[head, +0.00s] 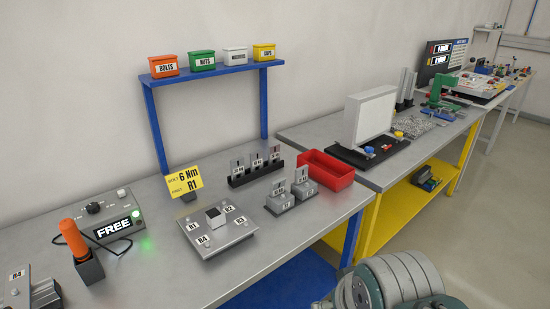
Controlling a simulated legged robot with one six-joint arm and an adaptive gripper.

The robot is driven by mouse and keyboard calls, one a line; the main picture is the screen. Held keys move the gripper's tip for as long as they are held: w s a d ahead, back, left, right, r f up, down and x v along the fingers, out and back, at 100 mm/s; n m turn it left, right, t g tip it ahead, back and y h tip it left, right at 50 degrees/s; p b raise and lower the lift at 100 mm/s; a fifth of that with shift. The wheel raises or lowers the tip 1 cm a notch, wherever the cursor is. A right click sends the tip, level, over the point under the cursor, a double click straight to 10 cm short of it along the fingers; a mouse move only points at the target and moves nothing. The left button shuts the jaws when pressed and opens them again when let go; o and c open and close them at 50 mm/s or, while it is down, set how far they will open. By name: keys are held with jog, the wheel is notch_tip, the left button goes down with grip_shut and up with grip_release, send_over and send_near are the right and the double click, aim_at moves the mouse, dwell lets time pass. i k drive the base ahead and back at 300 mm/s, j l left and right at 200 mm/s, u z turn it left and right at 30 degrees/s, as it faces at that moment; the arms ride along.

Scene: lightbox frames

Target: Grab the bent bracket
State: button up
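Several small grey metal pieces that look like brackets stand on the near steel bench (150,262). Some stand in a row in a black rack (255,180). Two more stand just in front, a left grey piece (280,199) and a right grey piece (304,188), each with an upright plate on a thicker base. Their labels are too small to read surely. I cannot tell which piece, if any, is the bent bracket. My gripper is not in view; only a rounded part of my arm shows at the bottom right, apart from the pieces.
A plate fixture (215,245) with R-labels and a yellow "6 Nm R1" sign (184,184) are left of the pieces. An empty-looking red bin (326,172) is right. An orange-handled tool (74,240) and "FREE" box (112,229) stand left. A blue shelf (215,72) rises behind.

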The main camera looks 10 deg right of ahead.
aim_at(277, 187)
jog(key=i+l+u, duration=0.15)
jog(key=i, duration=0.25)
jog(key=i+l+u, duration=0.1)
jog(key=i+l, duration=0.2)
jog(key=i, duration=0.1)
